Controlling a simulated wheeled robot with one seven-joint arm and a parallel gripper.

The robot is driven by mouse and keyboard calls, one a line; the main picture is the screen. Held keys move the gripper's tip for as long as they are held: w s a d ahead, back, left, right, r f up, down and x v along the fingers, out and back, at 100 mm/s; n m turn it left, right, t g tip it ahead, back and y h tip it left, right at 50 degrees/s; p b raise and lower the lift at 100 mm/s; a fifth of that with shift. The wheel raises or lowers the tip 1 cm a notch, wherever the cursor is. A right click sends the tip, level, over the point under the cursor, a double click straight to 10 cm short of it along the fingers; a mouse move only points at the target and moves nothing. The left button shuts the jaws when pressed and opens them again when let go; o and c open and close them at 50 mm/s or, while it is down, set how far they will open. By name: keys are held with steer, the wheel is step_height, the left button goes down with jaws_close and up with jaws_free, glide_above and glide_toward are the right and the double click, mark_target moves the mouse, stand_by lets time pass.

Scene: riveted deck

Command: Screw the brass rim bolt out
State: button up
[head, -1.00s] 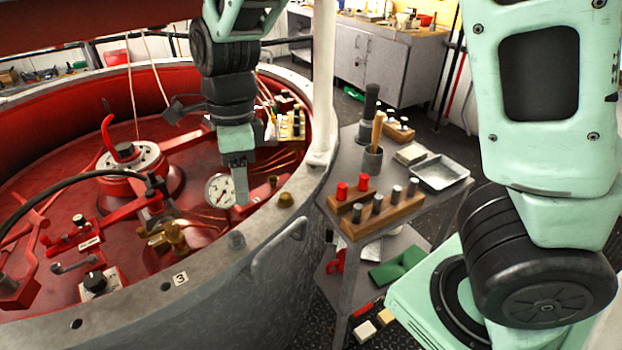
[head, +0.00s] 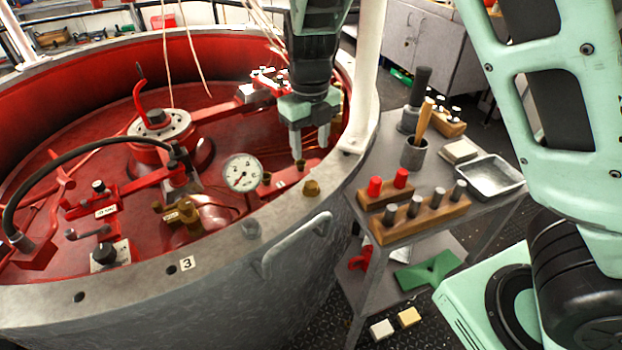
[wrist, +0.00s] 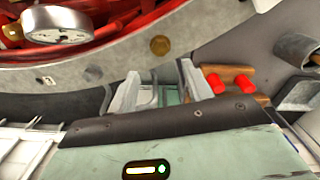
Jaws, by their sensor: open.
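The brass rim bolt (head: 312,188) stands upright on the grey rim of the round red-lined vessel (head: 215,248), right of the dial gauge (head: 242,173). In the wrist view the bolt (wrist: 160,46) is on the rim, beyond the fingertips. My gripper (head: 310,148) points downward, its two fingers apart and empty. In the head view it shows above the bolt and appears apart from it. In the wrist view the gripper (wrist: 160,88) shows a clear gap between its fingers.
A white post (head: 368,75) rises from the rim. At right, a side table holds a wooden peg block (head: 420,217), red pegs (head: 376,186) and a metal tray (head: 490,176).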

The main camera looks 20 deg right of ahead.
mark_target(310, 183)
step_height(310, 183, down, 10)
steer(key=shift+f+b, duration=0.25)
steer(key=shift+b, duration=0.3)
steer(key=c, duration=1)
